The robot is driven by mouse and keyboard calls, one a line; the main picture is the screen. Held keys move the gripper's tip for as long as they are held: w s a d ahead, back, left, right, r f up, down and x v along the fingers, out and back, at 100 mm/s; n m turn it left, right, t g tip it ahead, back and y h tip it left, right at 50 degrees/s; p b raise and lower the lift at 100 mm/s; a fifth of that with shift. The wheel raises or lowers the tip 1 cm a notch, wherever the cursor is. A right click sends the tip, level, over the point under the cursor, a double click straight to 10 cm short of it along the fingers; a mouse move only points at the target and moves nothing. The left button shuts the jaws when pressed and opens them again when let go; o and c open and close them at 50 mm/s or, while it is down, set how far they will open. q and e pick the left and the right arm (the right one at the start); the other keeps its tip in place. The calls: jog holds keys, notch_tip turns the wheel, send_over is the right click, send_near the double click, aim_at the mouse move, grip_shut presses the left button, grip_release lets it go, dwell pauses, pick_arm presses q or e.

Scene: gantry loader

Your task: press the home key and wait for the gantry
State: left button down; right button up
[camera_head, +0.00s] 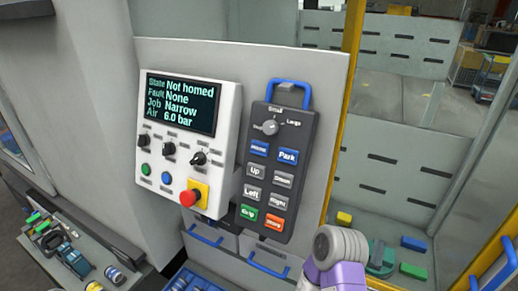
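The dark hand pendant (273,190) hangs on the pale panel by a blue handle. Its blue home key (259,148) is at the upper left of the keys, beside the blue Park key (288,156); its small label is blurred. The screen (180,103) on the white control box reads State Not homed, Fault None, Job Narrow, Air 6.0 bar. A grey and purple part, seemingly of my arm, shows at the bottom right of the pendant. Neither gripper's fingers are in view, and nothing touches the keys. The gantry cannot be clearly made out.
The box has a red emergency stop (188,197) on a yellow base, with knobs and buttons. A yellow post (352,25) and clear guard panels stand right. Blue-handled drawers (205,236) are below the pendant. A bench (75,258) with tools is at left.

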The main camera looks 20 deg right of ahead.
grip_shut()
dwell(1.7)
